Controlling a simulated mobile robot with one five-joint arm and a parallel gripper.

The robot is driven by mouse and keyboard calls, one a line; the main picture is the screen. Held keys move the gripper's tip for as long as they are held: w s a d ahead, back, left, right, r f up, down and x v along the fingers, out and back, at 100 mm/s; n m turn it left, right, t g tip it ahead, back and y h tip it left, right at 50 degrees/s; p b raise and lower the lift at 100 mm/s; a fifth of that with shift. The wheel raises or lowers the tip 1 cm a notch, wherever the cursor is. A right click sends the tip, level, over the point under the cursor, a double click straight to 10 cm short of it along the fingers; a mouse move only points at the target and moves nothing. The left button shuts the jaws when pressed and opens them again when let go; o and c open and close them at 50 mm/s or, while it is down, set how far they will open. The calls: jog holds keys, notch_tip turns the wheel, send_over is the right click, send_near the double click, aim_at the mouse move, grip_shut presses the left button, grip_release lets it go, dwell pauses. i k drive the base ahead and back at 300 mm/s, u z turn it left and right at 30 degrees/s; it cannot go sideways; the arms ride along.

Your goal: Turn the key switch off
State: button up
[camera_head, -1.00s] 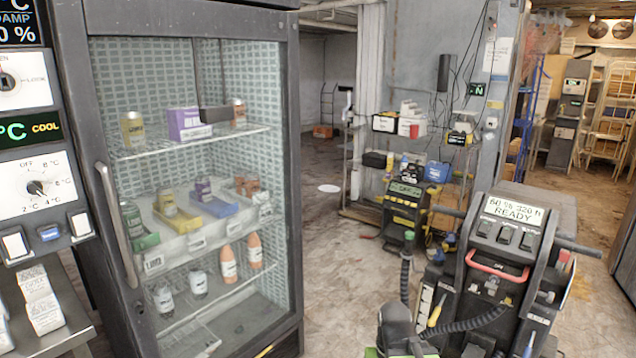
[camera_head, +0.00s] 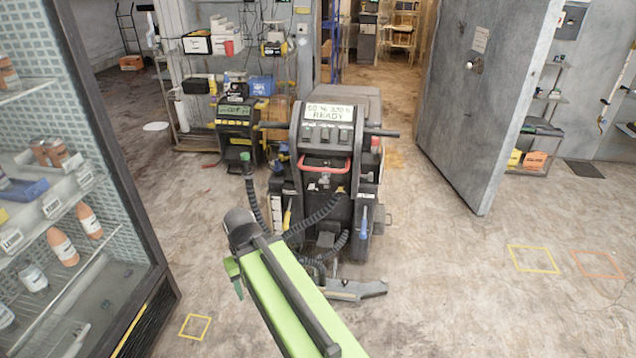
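No key switch can be made out clearly now; the left wall panel with a round knob marked LOCK is out of view. The dark machine (camera_head: 326,140) stands near the middle, its display (camera_head: 328,112) reading READY, with several small switches below it and a red handle (camera_head: 326,164). My green arm (camera_head: 290,300) reaches up from the bottom edge to a dark joint (camera_head: 240,228) in front of the machine. A grey piece (camera_head: 357,290) lies low before the machine's base; I cannot tell whether it is my gripper. No fingertips can be made out.
A glass-door cabinet (camera_head: 125,190) with bottles fills the left side. A second machine (camera_head: 236,125) and a loaded shelf stand behind. A heavy grey door (camera_head: 485,100) stands open at right. The floor (camera_head: 450,300) at right is clear, with painted squares (camera_head: 533,259).

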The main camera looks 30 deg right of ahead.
aim_at(324, 181)
jog(key=u, duration=1.95)
jog(key=k, duration=1.1)
jog(key=z, duration=0.9)
jog(key=i, duration=1)
